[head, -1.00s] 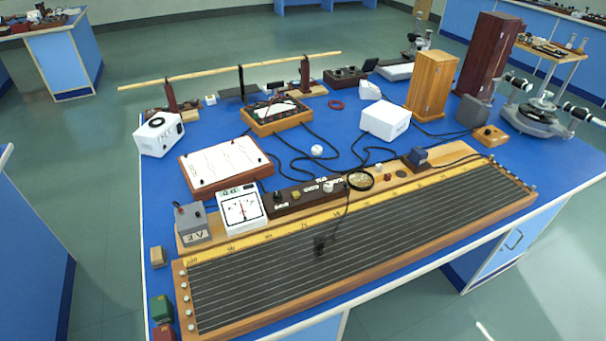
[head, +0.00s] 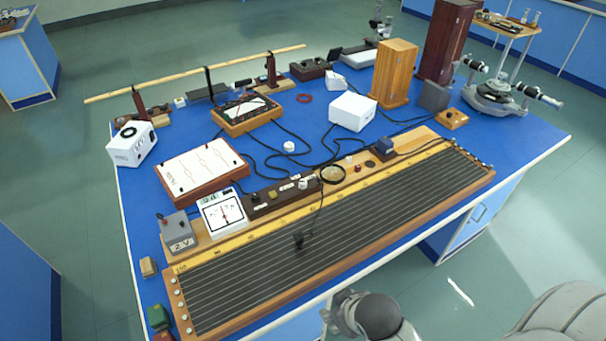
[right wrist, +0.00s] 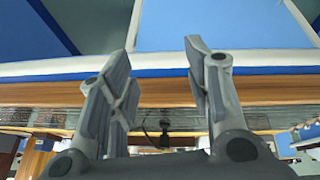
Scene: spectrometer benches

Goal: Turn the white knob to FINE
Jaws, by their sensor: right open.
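A white knob (head: 303,184) stands on a dark strip (head: 287,188) with small white labels, behind the long wire board. The labels are too small to read, so I cannot tell which setting it points to. My right gripper (head: 338,311) is low in the head view, off the table's front edge and well away from the knob. In the right wrist view my right gripper (right wrist: 157,55) has its two fingers wide apart with nothing between them. The knob cannot be made out in that view. My left gripper is not in view.
The long wire board (head: 340,235) fills the table's front, with a black clip (head: 298,240) on it. A white meter (head: 222,212) and grey box (head: 178,232) stand left of the strip. A magnifier ring (head: 332,174) is close right of the knob. Black cables lie behind.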

